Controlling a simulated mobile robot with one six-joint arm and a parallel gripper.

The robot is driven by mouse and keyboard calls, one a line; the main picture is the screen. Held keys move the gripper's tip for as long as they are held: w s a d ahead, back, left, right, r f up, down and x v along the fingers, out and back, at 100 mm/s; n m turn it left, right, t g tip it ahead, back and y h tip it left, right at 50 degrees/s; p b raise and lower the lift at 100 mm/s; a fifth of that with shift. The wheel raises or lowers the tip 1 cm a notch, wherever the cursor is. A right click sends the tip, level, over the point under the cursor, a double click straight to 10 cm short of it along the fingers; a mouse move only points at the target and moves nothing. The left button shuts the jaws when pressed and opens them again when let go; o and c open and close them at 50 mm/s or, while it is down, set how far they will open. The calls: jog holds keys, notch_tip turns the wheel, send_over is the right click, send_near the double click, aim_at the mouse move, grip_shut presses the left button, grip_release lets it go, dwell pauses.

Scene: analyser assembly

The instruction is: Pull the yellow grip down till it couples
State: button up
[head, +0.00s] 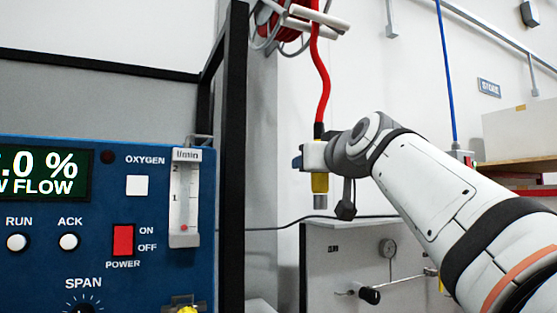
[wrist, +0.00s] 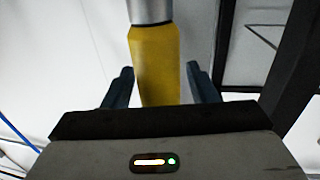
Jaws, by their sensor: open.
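The yellow grip (head: 320,183) hangs upright at the lower end of a red hose (head: 322,85), with a bare metal end (head: 320,201) below it. In the wrist view the yellow grip (wrist: 155,60) stands between the two dark fingers of my gripper (wrist: 160,70). The fingers are open, with a narrow gap visible on each side of the grip. In the head view my gripper (head: 306,160) is at the grip's upper part and hides some of it. What the metal end would couple to cannot be made out.
A blue analyser panel (head: 95,225) with a flow tube (head: 184,205) fills the left, beside a black frame post (head: 232,150). A hose reel (head: 285,20) is above. A grey cabinet (head: 345,260) with a handle and gauge stands below right. A blue hose (head: 447,80) hangs at right.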

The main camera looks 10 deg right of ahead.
grip_shut()
dwell(0.5)
